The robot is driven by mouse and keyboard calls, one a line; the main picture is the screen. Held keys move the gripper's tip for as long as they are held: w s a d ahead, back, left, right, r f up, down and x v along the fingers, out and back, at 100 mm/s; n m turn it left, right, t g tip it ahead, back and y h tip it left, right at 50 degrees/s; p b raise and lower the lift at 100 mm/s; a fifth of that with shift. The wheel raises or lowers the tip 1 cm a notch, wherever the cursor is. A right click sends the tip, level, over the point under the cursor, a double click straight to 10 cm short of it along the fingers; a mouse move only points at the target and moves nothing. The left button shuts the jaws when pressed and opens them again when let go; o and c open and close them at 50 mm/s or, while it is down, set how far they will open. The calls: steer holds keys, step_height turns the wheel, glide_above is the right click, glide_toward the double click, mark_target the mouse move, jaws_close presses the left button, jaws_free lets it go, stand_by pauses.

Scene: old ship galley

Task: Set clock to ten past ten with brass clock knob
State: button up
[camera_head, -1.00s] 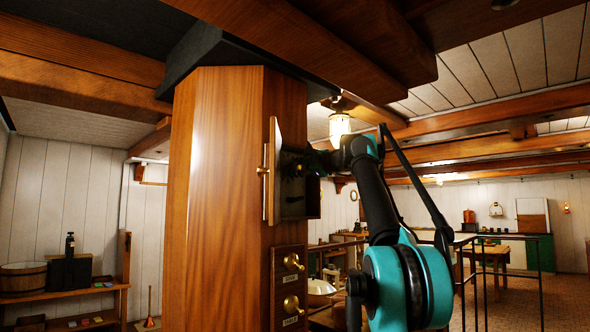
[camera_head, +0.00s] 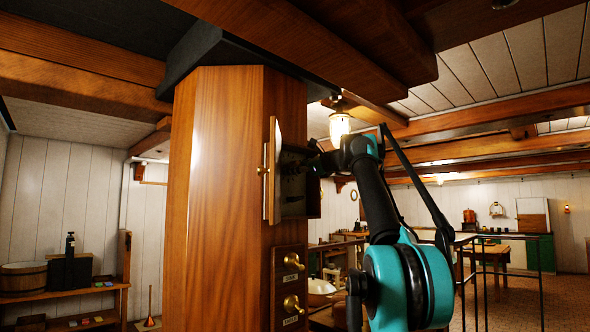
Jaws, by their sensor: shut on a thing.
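A wooden case on the side of the wide wooden column has its door (camera_head: 272,172) standing open, seen nearly edge-on. The clock face, its hands and the brass clock knob are hidden from this side, so the time set cannot be read. My gripper (camera_head: 298,163) reaches in from the right, level, with its dark fingers in the shadow behind the door. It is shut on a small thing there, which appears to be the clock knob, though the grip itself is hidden.
The open door's edge, with a brass handle (camera_head: 262,170), stands just left of my gripper. Below are labelled panels with an upper brass knob (camera_head: 292,262) and a lower brass knob (camera_head: 292,304). Ceiling beams (camera_head: 300,45) run close above. Railings (camera_head: 485,270) stand at the right.

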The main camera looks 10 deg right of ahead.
steer(key=o, duration=1.2)
steer(key=shift+c, duration=0.2)
steer(key=v, duration=1.2)
